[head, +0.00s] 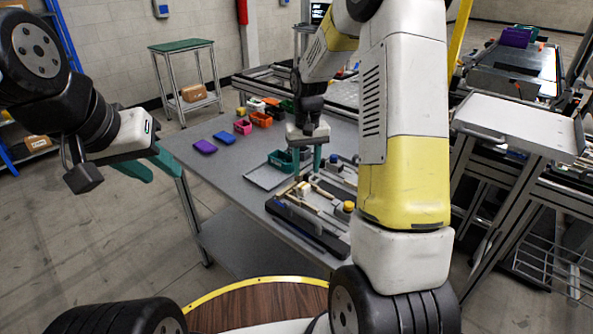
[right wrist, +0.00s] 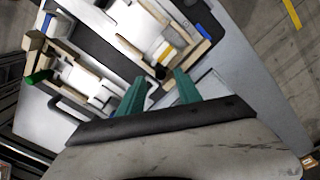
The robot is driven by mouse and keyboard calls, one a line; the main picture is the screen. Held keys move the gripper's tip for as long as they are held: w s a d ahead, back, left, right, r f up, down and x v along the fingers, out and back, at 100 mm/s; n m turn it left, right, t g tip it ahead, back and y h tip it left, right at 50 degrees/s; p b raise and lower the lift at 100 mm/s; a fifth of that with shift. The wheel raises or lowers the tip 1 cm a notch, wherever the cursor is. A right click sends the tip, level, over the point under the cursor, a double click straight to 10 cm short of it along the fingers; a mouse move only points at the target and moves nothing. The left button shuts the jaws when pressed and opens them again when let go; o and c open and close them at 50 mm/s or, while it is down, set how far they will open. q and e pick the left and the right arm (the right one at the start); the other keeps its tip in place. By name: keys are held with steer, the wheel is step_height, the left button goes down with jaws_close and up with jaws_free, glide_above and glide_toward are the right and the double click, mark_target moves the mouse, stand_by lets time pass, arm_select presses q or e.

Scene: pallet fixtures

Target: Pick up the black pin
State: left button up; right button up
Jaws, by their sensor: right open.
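A small black piece (right wrist: 161,72), which looks like the black pin, sits in the fixture beside a yellow-banded white part in the right wrist view. My right gripper (right wrist: 158,88) is open, its two teal fingers apart with nothing held. The black piece lies just beyond the fingertips, near the gap between them; I cannot tell the height between them. In the head view my right gripper (head: 305,158) is over the far side of the fixture pallet (head: 285,213), and I cannot pick out the pin there. My left gripper (head: 150,165) is away left of the table, teal fingers apart and empty.
The grey table (head: 222,173) has free room at its left. A green bin (head: 283,160) is close to my right gripper. Fixture blocks surround the black piece.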

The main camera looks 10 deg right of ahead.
mark_target(306, 175)
steer(key=shift+f, duration=1.55)
jaws_close()
